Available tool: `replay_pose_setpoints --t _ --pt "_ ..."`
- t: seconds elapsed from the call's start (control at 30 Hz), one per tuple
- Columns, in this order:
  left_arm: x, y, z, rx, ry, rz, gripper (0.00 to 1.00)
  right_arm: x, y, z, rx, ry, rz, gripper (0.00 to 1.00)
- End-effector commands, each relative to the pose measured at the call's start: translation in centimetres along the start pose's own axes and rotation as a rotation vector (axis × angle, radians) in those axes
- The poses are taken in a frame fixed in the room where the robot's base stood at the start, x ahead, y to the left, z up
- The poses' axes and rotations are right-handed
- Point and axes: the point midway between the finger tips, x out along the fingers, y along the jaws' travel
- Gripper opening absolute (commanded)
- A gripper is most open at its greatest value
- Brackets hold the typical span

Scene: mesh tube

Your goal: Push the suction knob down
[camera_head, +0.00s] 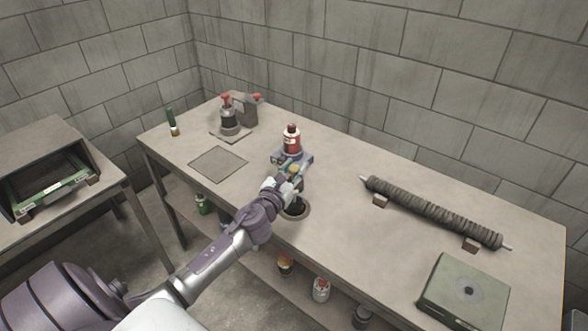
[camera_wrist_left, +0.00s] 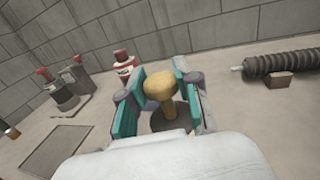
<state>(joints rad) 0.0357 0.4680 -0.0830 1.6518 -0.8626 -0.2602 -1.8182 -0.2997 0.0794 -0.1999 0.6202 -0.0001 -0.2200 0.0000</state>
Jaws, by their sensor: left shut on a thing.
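My left gripper (camera_head: 296,172) is over the near middle of the workbench. In the left wrist view a tan, rounded knob (camera_wrist_left: 160,86) on a short stem is between its teal-padded fingers, and the gripper is shut on it. I cannot tell which knob is the suction knob. My right gripper is not in view.
A red and white bottle (camera_head: 292,141) stands just behind my left gripper. A ribbed dark tube (camera_head: 430,210) lies on small blocks to the right. A green box (camera_head: 462,290) is at the front right. A flat plate (camera_head: 218,163) lies at left.

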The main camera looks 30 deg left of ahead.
Motion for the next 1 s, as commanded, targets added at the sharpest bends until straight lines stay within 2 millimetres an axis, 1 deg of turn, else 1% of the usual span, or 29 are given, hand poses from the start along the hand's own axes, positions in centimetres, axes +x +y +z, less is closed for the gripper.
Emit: replay_pose_setpoints --t 0.03,0.23,0.27,0.3,0.4,0.67,0.77,0.87,1.0 --pt "-0.1 0.0 -0.6 -0.001 0.012 0.001 0.0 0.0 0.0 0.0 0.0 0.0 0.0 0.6" --pt "-0.2 0.0 -0.7 -0.001 0.015 0.001 0.0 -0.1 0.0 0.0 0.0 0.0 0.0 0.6" --pt "-0.2 0.0 -0.7 -0.001 0.015 0.001 0.37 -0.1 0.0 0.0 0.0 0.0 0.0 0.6" --pt "-0.2 0.0 -0.8 -0.001 0.016 0.001 0.44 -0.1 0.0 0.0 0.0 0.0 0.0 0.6" --pt "-0.2 0.0 -0.6 -0.001 0.013 0.001 0.6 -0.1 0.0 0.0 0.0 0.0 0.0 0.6" --pt "-0.1 0.0 -0.4 0.0 0.009 0.001 0.6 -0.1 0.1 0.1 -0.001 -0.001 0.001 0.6" --pt "-0.5 0.0 -0.4 0.0 0.009 0.0 0.6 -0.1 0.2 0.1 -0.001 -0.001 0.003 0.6" --pt "-1.6 0.0 -0.5 0.002 0.01 0.0 0.6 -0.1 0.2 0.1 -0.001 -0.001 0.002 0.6" --pt "-4.4 0.0 -0.5 0.0 0.013 0.0 0.6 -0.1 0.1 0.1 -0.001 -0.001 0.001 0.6"
